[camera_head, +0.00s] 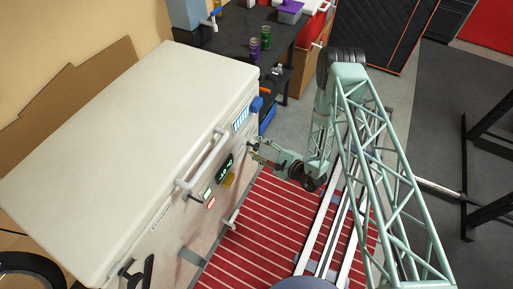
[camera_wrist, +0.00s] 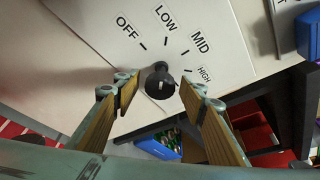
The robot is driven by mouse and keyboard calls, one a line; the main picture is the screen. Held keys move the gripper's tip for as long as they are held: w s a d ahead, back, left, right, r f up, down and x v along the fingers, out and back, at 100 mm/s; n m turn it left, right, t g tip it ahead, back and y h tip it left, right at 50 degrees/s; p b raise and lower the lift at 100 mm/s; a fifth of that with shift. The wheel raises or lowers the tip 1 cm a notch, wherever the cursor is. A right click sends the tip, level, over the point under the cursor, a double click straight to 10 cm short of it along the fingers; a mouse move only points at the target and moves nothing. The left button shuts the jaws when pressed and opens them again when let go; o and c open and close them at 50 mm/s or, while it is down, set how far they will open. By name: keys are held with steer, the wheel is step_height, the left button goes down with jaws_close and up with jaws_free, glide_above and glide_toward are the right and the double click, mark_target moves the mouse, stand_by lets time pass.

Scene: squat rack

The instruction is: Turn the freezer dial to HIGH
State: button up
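The white chest freezer (camera_head: 120,125) stands at the left in the head view. Its black dial (camera_wrist: 160,80) shows at the middle of the wrist view, on a white panel (camera_wrist: 103,50) marked OFF, LOW, MID and HIGH. The HIGH label (camera_wrist: 204,74) is at the right of the dial. My gripper (camera_wrist: 158,88) is open, with one wooden-looking finger on each side of the dial and a visible gap to each. In the head view my gripper (camera_head: 260,152) is at the freezer's front; the dial is hard to make out there.
The freezer handle (camera_head: 203,158) and a lit display (camera_head: 225,167) are on its front, left of my gripper. A dark table (camera_head: 235,40) with cans stands behind. A blue bin (camera_wrist: 157,148) shows below the dial.

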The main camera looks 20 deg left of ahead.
steer(key=c, duration=0.8)
steer(key=shift+c, duration=0.2)
steer(key=shift+m+g, duration=0.3)
steer(key=shift+m, duration=0.1)
steer(key=shift+m+g, duration=0.6)
steer(key=shift+m, duration=0.3)
steer(key=m+g, duration=0.2)
steer(key=shift+m+b, duration=0.3)
steer(key=shift+m, duration=0.1)
steer(key=shift+f+m+g+y+b, duration=0.1)
steer(key=shift+m+g+y+b, duration=0.2)
steer(key=shift+m+g+b, duration=0.95)
steer(key=shift+s+m+g+y+b, duration=0.1)
steer(key=shift+m+g+y+b, duration=0.35)
steer(key=shift+m, duration=0.65)
steer(key=shift+m+g+y+b, duration=0.1)
steer(key=shift+m+g, duration=0.5)
steer(key=shift+m, duration=0.45)
